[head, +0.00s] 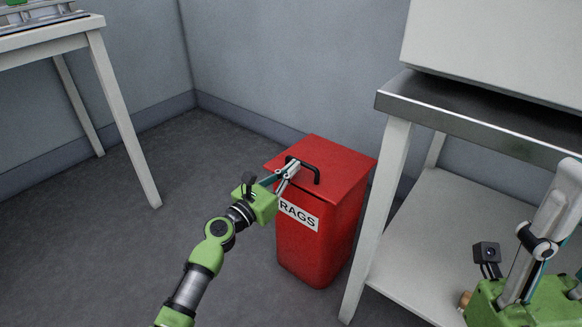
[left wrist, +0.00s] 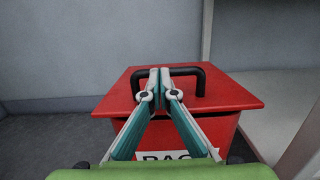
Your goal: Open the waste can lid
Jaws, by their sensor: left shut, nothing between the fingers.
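The red waste can (head: 318,240) stands on the floor with a white label reading RAGS on its front. Its red lid (head: 335,165) lies flat and closed on top. A black bar handle (head: 317,176) arches over the lid. My left gripper (head: 294,165) is shut and empty, with its fingertips at the left part of the handle. In the left wrist view the shut fingertips (left wrist: 160,72) overlap the handle (left wrist: 202,83) above the lid (left wrist: 240,98). I cannot tell whether they touch it. My right gripper (head: 553,205) is at the right edge, partly cut off, its fingers pointing up.
A metal-topped table (head: 460,125) with a lower shelf stands close to the right of the can. Another table (head: 60,38) is at the upper left. Grey walls meet behind the can. The floor (head: 90,250) to the left is clear.

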